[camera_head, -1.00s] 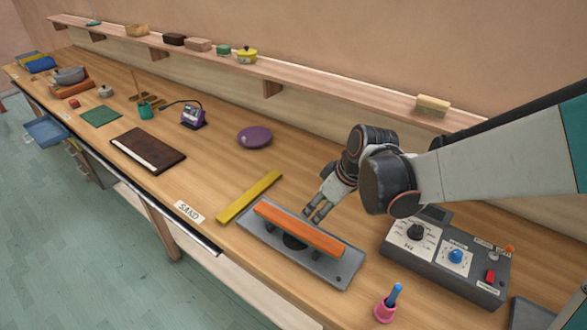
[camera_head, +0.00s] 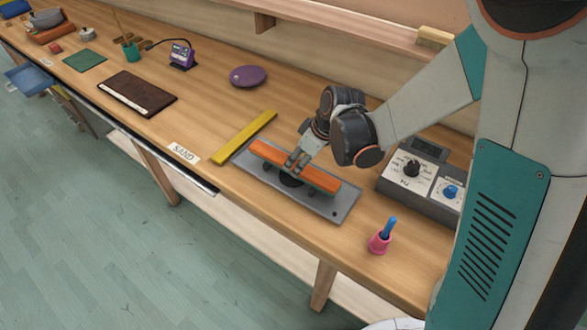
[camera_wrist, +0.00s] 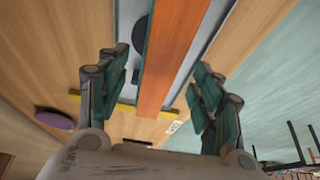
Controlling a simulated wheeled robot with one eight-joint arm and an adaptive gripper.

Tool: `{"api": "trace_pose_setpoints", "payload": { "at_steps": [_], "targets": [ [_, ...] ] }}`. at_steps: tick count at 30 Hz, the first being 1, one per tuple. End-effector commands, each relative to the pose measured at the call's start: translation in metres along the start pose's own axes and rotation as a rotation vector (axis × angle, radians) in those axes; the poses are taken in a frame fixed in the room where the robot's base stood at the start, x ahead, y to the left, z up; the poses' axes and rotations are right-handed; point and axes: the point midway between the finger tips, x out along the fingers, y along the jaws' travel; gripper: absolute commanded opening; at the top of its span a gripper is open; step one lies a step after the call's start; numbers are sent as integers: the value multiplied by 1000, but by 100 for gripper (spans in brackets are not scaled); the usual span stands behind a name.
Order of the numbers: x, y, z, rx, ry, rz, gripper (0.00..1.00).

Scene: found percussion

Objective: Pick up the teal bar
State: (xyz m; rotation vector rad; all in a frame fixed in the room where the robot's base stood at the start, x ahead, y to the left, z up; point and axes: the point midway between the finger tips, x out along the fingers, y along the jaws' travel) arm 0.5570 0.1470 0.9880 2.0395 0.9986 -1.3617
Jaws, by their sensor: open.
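In the wrist view my gripper (camera_wrist: 157,68) has one finger on each side of the bar, with gaps showing. A yellow bar (camera_head: 245,137) lies flat just left of the plate.
A grey control box (camera_head: 385,185) with knobs stands right of the plate. A pink cup (camera_head: 379,243) with a blue stick is near the bench's front edge. A purple disc (camera_head: 248,76), a brown board (camera_head: 136,93) and a green mat (camera_head: 86,61) lie farther left. A shelf (camera_head: 345,32) runs behind.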

Motion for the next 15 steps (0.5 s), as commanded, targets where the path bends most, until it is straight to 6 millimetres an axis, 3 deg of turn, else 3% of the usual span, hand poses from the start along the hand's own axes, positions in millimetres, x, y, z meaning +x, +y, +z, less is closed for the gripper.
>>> {"api": "trace_pose_setpoints", "payload": {
  "at_steps": [7, 15],
  "targets": [
    [38, 1, -1, 0, 0, 0, 60],
    [43, 1, -1, 0, 0, 0, 60]
  ]
}}
